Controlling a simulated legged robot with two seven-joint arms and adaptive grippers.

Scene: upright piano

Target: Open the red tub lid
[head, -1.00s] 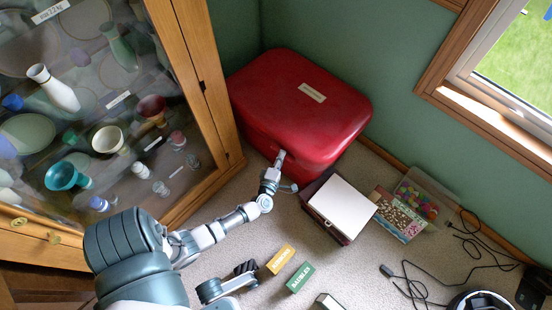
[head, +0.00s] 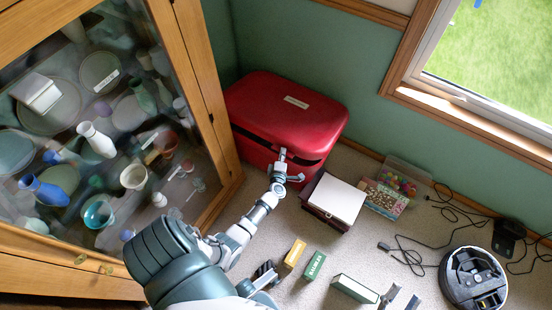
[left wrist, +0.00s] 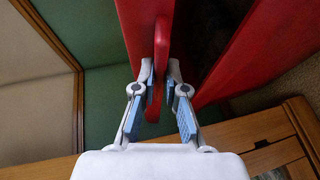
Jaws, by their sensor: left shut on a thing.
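The red tub (head: 262,154) stands in the corner between the cabinet and the green wall. Its red lid (head: 285,106) is raised slightly at the front, with a dark gap under its edge. My left gripper (head: 281,160) is at the middle of the lid's front edge. In the left wrist view, its fingers (left wrist: 160,88) are shut on the lid's red handle (left wrist: 162,50), one finger on each side. The tub's inside is dark there and its contents cannot be seen. My right gripper (head: 401,298) shows only its fingertips at the bottom edge, apart and empty.
A glass-fronted cabinet (head: 212,108) is close on the left. A white-topped box (head: 337,199) stands right of my left gripper. Small yellow (head: 295,253) and green (head: 314,266) boxes, cables and a round robot vacuum (head: 473,278) lie on the carpet.

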